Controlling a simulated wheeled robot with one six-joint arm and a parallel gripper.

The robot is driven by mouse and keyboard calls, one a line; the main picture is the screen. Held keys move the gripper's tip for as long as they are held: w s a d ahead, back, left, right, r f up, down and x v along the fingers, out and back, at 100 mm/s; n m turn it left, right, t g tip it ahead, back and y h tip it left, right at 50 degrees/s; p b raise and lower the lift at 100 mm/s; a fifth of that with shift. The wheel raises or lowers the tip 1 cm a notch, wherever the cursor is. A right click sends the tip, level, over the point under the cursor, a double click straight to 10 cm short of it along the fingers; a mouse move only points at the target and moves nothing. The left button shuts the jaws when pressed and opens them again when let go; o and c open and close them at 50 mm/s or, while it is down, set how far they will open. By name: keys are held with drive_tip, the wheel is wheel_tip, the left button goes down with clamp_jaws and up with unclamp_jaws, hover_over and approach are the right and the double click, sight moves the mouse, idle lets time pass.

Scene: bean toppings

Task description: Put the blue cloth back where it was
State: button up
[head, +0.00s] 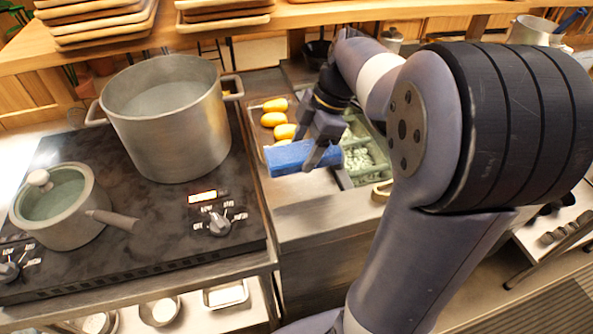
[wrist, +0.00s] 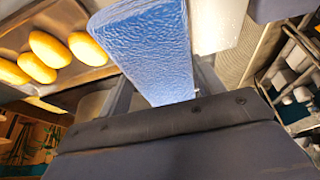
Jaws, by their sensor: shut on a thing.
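The blue cloth (head: 291,157) is a flat, folded, textured blue block. My gripper (head: 317,160) is shut on it and holds it above the steel counter, in front of the tray of yellow oval pieces. In the wrist view the blue cloth (wrist: 150,45) fills the upper middle, reaching down to the dark gripper body. The fingertips are partly hidden by the cloth in that view. I cannot tell from these frames which spot the cloth came from.
A large pot (head: 170,125) and a lidded saucepan (head: 62,208) stand on the black stove (head: 165,250) at left. Bare steel counter (head: 310,210) lies in front. Wooden trays rest on the shelf above.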

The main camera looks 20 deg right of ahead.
sight(298, 190)
wheel_tip(298, 190, down, 10)
drive_tip(key=shift+r, duration=0.25)
drive_tip(key=shift+f, duration=0.1)
drive_tip(key=o, duration=0.6)
drive_tip(key=shift+r, duration=0.2)
drive_tip(key=v, duration=1.2)
drive_tip(key=shift+f, duration=0.1)
